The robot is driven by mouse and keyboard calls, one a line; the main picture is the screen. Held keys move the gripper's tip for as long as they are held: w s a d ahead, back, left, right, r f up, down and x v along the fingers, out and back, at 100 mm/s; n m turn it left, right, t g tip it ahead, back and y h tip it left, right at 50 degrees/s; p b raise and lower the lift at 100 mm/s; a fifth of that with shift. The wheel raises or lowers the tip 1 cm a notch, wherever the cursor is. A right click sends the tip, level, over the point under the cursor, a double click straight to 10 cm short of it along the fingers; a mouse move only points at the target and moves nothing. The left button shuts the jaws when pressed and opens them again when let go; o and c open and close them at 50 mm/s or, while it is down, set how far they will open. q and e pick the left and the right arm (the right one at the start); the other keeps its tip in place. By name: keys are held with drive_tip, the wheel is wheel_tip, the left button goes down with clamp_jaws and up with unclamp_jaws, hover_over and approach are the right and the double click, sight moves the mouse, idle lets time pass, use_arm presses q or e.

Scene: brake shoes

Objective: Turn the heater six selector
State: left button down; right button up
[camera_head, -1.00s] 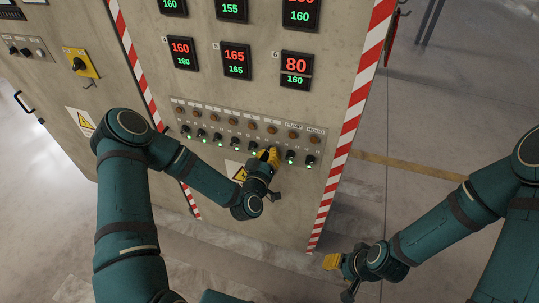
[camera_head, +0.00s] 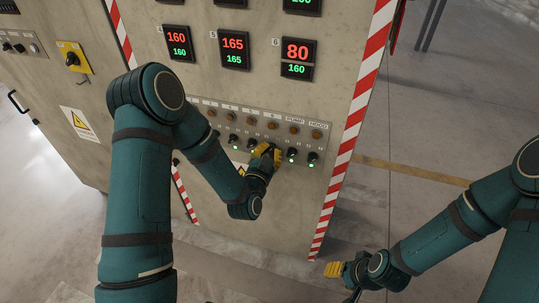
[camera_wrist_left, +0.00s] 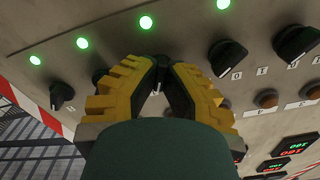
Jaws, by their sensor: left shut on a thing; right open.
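My left gripper (camera_head: 272,150) is at the lower selector row of the control panel, in the column just left of the one marked PUMP. In the left wrist view its yellow fingers (camera_wrist_left: 162,76) are shut on the dark selector knob (camera_wrist_left: 162,62), the heater six selector. The heater six display (camera_head: 297,58) reads red 80 over green 160. My right gripper (camera_head: 334,269) is open and empty, low and right of the cabinet.
Neighbouring black selectors, PUMP (camera_head: 292,153) and HOOD (camera_head: 312,158), sit close to the right with lit green lamps. Amber lamps (camera_head: 294,130) run above the selectors. A red-and-white striped edge (camera_head: 346,150) bounds the cabinet; open floor lies to its right.

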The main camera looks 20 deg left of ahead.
use_arm(q)
drive_tip(key=shift+r+m, duration=0.1)
drive_tip(key=shift+m, duration=1.9)
drive_tip(key=c, duration=1.1)
unclamp_jaws()
drive_tip(key=shift+o, duration=0.2)
drive_tip(key=s, duration=0.7)
drive_tip(key=shift+s+a, duration=0.15)
drive_tip(key=shift+s, duration=0.05)
